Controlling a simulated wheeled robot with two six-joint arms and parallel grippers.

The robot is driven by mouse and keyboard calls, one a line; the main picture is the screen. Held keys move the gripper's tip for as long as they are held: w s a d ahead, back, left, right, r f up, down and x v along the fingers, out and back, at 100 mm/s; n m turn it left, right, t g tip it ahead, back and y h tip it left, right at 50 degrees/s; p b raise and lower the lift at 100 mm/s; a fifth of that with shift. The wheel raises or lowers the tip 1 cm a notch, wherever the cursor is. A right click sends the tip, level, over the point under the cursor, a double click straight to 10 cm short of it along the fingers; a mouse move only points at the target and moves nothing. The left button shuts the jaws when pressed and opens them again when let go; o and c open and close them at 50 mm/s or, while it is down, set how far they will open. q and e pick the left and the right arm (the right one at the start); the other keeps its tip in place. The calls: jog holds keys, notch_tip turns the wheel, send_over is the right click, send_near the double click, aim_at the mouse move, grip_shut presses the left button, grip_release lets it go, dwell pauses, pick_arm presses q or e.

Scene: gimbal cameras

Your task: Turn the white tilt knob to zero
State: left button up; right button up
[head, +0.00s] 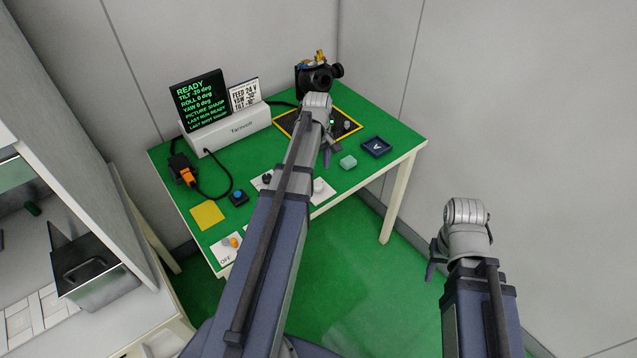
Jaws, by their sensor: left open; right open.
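A white knob (319,186) sits on a white plate near the table's front edge, just right of my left forearm. I take it for the tilt knob; its marks are too small to read. The black display (200,98) shows READY, tilt -20 deg, roll 0 deg, yaw 0 deg and picture sharp. My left gripper (330,151) is open and empty above the table, beyond the white knob and near the dark mat. My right gripper (432,265) is open and empty, off the table to the right, with its fingers partly hidden.
A black knob (267,178), blue button (238,196), orange switch (234,241), yellow square (207,215), pale green block (348,162) and dark blue tray (377,146) are on the green table (400,142).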

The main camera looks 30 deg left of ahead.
aim_at(318, 185)
pick_arm(q)
notch_tip(318, 185, down, 7)
jog(key=b, duration=0.6)
jog(key=shift+b, duration=0.3)
grip_shut()
